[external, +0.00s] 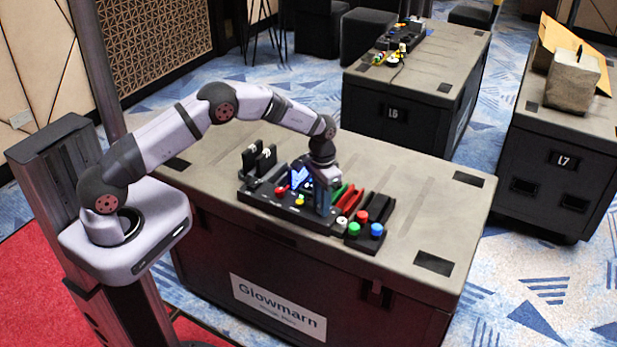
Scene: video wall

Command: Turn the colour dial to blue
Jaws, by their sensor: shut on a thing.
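A black control panel (262,203) lies on top of the near flight case. My gripper (324,208) points straight down at the panel's middle, right of a small lit blue screen (301,177). Its jaws are shut on a small control there, which the fingers hide. I cannot make out whether this is the colour dial or which colour is set. A white round knob (341,221) sits just right of the fingers. Green (353,229), red (361,216) and blue (377,230) round caps stand at the panel's right end.
Red (349,201) and black upright parts stand behind the panel's right half. Two black blocks (259,158) stand at its back left. The case top (420,200) is clear to the right. Cases L6 (397,112) and L7 (562,161) stand farther back.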

